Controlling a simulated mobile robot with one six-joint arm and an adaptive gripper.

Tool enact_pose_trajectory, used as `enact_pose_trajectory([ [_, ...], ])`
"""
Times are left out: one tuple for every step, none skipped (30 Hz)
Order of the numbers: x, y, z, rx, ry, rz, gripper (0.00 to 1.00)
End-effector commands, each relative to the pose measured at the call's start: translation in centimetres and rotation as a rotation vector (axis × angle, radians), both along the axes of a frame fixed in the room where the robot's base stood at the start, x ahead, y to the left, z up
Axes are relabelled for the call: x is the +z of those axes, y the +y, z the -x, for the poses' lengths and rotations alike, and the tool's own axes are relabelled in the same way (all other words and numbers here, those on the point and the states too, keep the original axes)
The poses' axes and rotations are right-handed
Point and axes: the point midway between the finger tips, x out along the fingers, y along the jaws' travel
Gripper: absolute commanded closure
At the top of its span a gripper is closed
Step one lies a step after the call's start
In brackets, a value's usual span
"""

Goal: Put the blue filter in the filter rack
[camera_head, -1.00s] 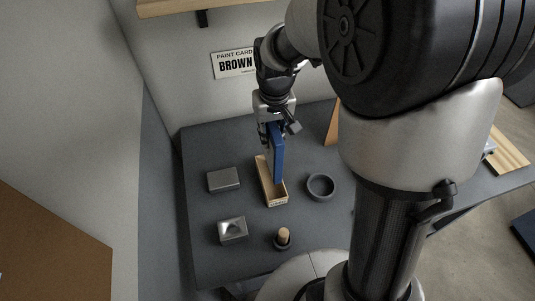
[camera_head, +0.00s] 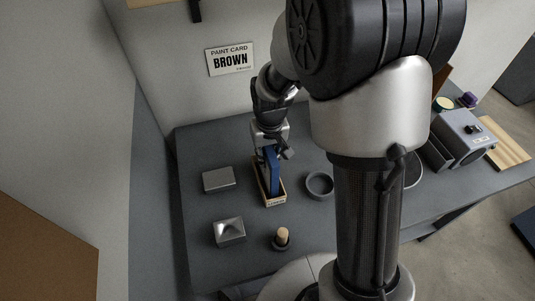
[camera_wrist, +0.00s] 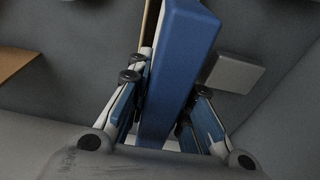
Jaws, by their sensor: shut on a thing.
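The blue filter (camera_head: 273,171) is a flat upright slab in the head view. My gripper (camera_head: 271,156) is above the wooden filter rack (camera_head: 275,203) and is shut on the filter's upper part. The filter's lower end is down inside the rack's open top, between its walls. Whether it touches the rack's floor is hidden. In the wrist view the blue filter (camera_wrist: 184,62) stands between the two fingers of my gripper (camera_wrist: 160,112), and a strip of the rack (camera_wrist: 149,25) shows beside it.
A grey box (camera_head: 218,180) and a metal block with a hollow (camera_head: 228,231) stand left of the rack. A dark ring-shaped bowl (camera_head: 319,184) is close on its right. A wooden-handled tamper (camera_head: 281,238) is in front. A grey machine (camera_head: 462,138) stands far right.

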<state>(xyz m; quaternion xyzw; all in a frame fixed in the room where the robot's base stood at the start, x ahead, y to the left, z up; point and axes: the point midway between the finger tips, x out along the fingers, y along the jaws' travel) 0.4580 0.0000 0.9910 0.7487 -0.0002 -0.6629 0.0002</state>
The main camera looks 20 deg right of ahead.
Motion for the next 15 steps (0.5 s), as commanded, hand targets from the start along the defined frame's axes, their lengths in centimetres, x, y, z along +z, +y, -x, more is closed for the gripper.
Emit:
enact_pose_trajectory([
  [-0.19, 0.0, -0.01, 0.0, 0.0, 0.0, 1.0],
  [-0.31, 0.0, -0.02, 0.0, 0.0, 0.0, 1.0],
  [-0.38, 0.0, -0.01, 0.0, 0.0, 0.0, 0.8],
  [-0.31, 0.0, -0.01, 0.0, 0.0, 0.0, 0.78],
  [-0.29, 0.0, -0.01, 0.0, 0.0, 0.0, 0.76],
  [-0.28, 0.0, 0.0, 0.0, 0.0, 0.0, 0.73],
  [-0.27, 0.0, 0.0, 0.0, 0.0, 0.0, 0.71],
  [-0.27, 0.0, 0.0, 0.0, 0.0, 0.0, 0.69],
  [-0.27, 0.0, 0.0, 0.0, 0.0, 0.0, 0.66],
  [-0.27, 0.0, 0.0, 0.0, 0.0, 0.0, 0.64],
  [-0.27, 0.0, 0.0, 0.0, 0.0, 0.0, 0.62],
  [-0.27, 0.0, 0.0, 0.0, 0.0, 0.0, 0.6],
  [-0.27, 0.0, 0.0, 0.0, 0.0, 0.0, 0.6],
  [-0.26, 0.0, -0.01, 0.0, 0.0, 0.0, 0.6],
  [-0.27, 0.0, 0.0, 0.0, 0.0, 0.0, 0.6],
])
